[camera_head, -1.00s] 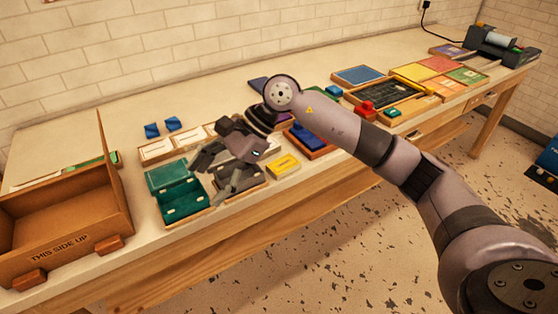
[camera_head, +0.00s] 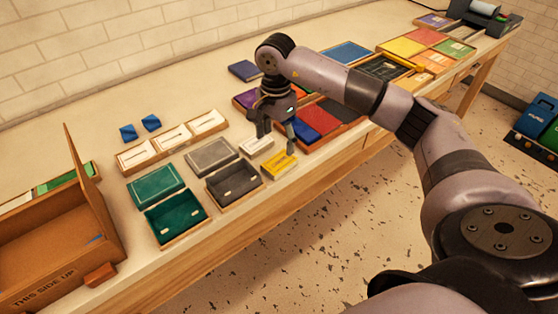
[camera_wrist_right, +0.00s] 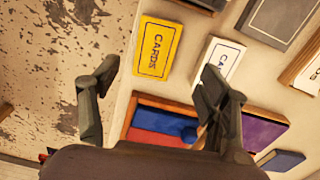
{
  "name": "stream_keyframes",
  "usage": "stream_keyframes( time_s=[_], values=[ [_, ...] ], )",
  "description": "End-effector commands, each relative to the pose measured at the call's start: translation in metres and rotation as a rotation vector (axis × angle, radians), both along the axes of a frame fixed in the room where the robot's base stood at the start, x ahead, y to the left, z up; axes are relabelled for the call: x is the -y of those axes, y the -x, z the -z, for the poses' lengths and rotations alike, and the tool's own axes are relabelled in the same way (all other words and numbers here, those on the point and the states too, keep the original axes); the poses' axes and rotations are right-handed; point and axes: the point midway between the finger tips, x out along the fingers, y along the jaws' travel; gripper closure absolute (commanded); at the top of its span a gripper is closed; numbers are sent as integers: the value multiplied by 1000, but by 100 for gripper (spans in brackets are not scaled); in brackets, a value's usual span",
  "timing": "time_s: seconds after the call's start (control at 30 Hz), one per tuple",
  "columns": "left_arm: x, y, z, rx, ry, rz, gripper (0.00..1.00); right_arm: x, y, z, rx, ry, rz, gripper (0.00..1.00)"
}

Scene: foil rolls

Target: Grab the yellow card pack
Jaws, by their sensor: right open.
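The yellow card pack (camera_head: 279,164) lies flat near the front edge of the table, just in front of my right gripper (camera_head: 276,142). My right gripper is open, empty and points down, with its fingers just behind the pack. In the right wrist view the yellow pack (camera_wrist_right: 158,50), marked "CARDS", lies ahead of the gap between the open fingertips (camera_wrist_right: 160,78), apart from both. My left gripper is out of view.
A white card pack (camera_wrist_right: 222,62) lies beside the yellow one, close to one finger. A dark grey open box (camera_head: 234,186) and a green one (camera_head: 176,218) stand to the left. A tray with blue and red pieces (camera_head: 318,124) lies to the right. A cardboard box (camera_head: 55,240) stands far left.

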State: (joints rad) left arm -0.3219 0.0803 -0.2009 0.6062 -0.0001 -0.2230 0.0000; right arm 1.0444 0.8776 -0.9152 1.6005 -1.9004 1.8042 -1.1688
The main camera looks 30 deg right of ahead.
Motion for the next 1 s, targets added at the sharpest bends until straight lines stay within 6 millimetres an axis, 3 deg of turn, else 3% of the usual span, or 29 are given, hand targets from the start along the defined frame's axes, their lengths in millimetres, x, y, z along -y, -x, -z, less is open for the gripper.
stream_keyframes(
  time_s=[0.1, 0.3, 0.63, 0.93, 1.0],
  values=[
    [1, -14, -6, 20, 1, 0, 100, 0, 1, 16, -2, -1, 0, 30],
    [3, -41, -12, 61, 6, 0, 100, 0, 1, 28, -1, 0, 0, 30],
    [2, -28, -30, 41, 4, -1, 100, 1, 6, 71, -2, -1, 0, 30],
    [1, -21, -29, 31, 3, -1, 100, 1, 6, 77, 1, -1, 0, 30],
    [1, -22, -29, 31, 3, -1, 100, 1, 6, 77, 1, -1, 0, 35]
  ],
)
